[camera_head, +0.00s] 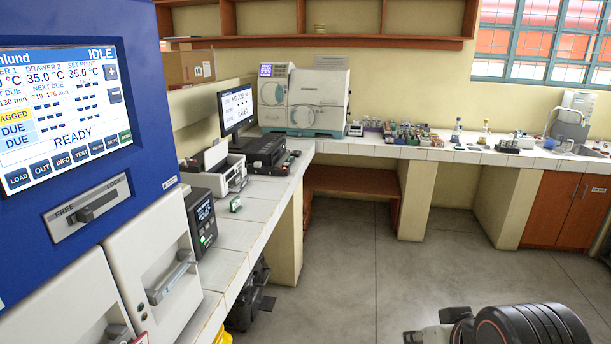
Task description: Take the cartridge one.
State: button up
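I cannot pick out cartridge one for certain. Several small coloured items (410,133) stand in racks on the back counter, also too small to tell apart. A dark rounded part of my arm shows at the bottom right, over the floor. My gripper's fingertips do not show.
A blue incubator (150,120) with a screen reading IDLE and READY fills the left, with white drawers (155,265) below. A monitor (238,108), a black machine (262,150) and a white analyser (303,100) stand along the counter. The grey floor (350,270) is clear in the middle.

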aim_at(288, 162)
jog(key=i+j+z, duration=0.1)
jog(key=i+z, duration=0.3)
jog(key=i, duration=1.7)
jog(key=i+u, duration=0.25)
jog(key=i, duration=0.25)
jog(key=i+u, duration=0.2)
jog(key=i, duration=0.35)
jog(key=i+l+u, duration=0.1)
jog(key=i+u, duration=0.15)
jog(key=i, duration=0.25)
jog(key=i+l+u, duration=0.25)
jog(key=i, duration=0.3)
jog(key=i+u, duration=0.3)
jog(key=i, duration=0.25)
